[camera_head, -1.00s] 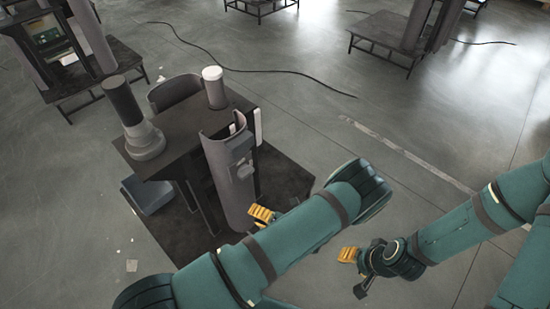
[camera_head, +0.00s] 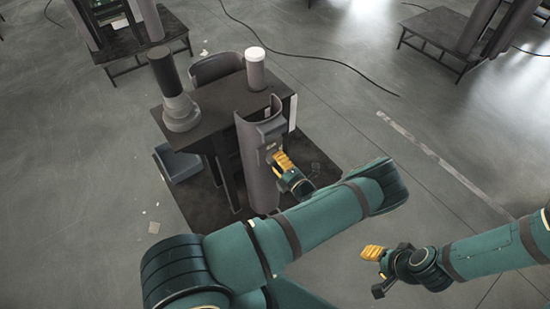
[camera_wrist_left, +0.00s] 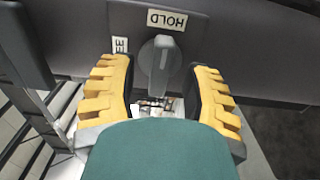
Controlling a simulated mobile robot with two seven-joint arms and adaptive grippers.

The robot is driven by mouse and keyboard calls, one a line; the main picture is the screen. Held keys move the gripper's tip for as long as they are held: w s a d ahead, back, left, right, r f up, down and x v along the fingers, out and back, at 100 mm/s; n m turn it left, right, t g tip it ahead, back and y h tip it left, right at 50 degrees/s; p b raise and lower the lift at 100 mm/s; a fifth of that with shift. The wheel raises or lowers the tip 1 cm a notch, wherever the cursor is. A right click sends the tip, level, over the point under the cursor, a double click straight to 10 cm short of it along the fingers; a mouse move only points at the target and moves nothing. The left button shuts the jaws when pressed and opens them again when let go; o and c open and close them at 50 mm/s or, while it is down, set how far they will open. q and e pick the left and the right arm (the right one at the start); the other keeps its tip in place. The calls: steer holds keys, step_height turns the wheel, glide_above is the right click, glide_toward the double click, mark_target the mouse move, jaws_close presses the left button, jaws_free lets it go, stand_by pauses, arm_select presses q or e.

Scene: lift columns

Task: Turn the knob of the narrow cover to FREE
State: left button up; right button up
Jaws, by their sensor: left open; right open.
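The narrow cover (camera_head: 252,160) is a tall curved grey shell standing at the front of a dark table. My left gripper (camera_head: 284,164) is at the front of its upper part. In the left wrist view the grey knob (camera_wrist_left: 160,65) sits on a dark plate, its bar upright in the picture. My left gripper (camera_wrist_left: 160,78) is open, its yellow fingers either side of the knob with gaps. The HOLD label (camera_wrist_left: 167,18) appears upside down above the knob. A second label (camera_wrist_left: 120,45), partly hidden by the left finger, shows "EE". My right gripper (camera_head: 374,253) is open, away from the cover.
The dark table (camera_head: 222,121) carries a black-and-grey column (camera_head: 180,105) and a white-topped cylinder (camera_head: 256,72). A blue-grey bin (camera_head: 178,162) is at its left. Open floor (camera_head: 350,115) lies to the right, with a black cable farther back.

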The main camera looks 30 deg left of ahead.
arm_select(q)
steer(key=shift+x, duration=0.9)
jaws_close()
